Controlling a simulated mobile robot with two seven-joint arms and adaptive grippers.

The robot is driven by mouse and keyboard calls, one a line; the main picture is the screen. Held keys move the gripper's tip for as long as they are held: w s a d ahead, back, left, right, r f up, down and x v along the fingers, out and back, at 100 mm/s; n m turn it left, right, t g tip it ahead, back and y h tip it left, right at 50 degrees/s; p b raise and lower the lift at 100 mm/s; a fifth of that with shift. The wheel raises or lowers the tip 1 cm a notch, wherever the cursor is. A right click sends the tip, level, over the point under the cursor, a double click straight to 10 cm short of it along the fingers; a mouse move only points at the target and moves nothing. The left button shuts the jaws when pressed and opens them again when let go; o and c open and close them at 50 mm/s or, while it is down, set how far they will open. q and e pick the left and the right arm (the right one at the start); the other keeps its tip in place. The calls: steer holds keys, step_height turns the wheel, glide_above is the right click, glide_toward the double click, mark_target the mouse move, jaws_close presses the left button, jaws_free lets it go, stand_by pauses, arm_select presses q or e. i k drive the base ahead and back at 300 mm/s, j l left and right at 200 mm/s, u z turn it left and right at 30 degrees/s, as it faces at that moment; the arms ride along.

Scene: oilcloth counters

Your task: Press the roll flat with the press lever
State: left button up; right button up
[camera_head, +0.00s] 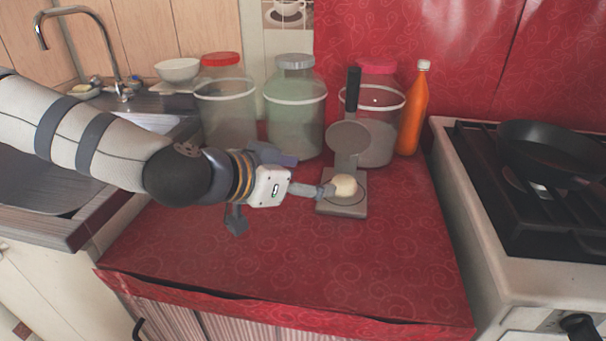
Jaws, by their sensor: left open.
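The press (327,206) stands on the red counter, with a flat grey base. Its round upper plate (348,138) is raised, and its lever (353,88) with a black handle points upright. The pale roll (345,186) sits on the base under the raised plate, rounded in shape. My left gripper (318,191) is open and reaches in from the left, its tip at the left edge of the base beside the roll. I cannot tell whether it touches the roll. My right gripper does not show.
Large jars (226,115) (295,112) (383,148) and an orange bottle (413,112) stand behind the press. A stove (465,205) with a black pan (545,150) is at right, a sink with a tap (108,50) at left. The counter's front (300,265) is clear.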

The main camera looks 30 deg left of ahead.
mark_target(350, 119)
steer(key=k+j, duration=0.25)
steer(key=k, duration=0.25)
steer(key=k+j, duration=0.2)
steer(key=k, duration=0.25)
